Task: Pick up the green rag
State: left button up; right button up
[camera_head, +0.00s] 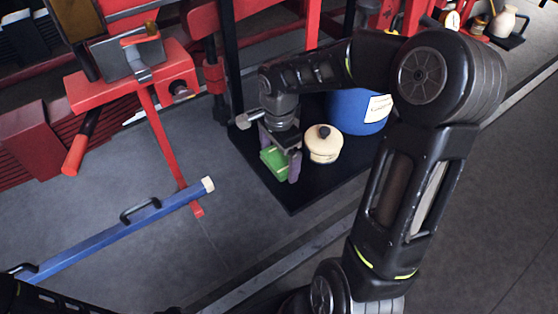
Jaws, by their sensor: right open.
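The green rag (274,160) shows as a small bright green patch on the black board (289,195), near the board's left edge. My right gripper (279,168) points down right over it, with its two fingers apart, one to each side of the green rag. Part of the rag is hidden by the gripper. I cannot tell whether the fingers touch it. My left gripper does not show; only a dark piece of my arm is at the lower left.
A cream lidded pot (323,143) stands close to the right of my right gripper. A blue container (357,111) with a white label is behind it. Red machinery (133,77) stands at the left. A blue bar (110,235) with handles crosses the lower left. Bare grey floor lies between.

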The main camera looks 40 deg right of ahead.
jog(key=c, duration=1.2)
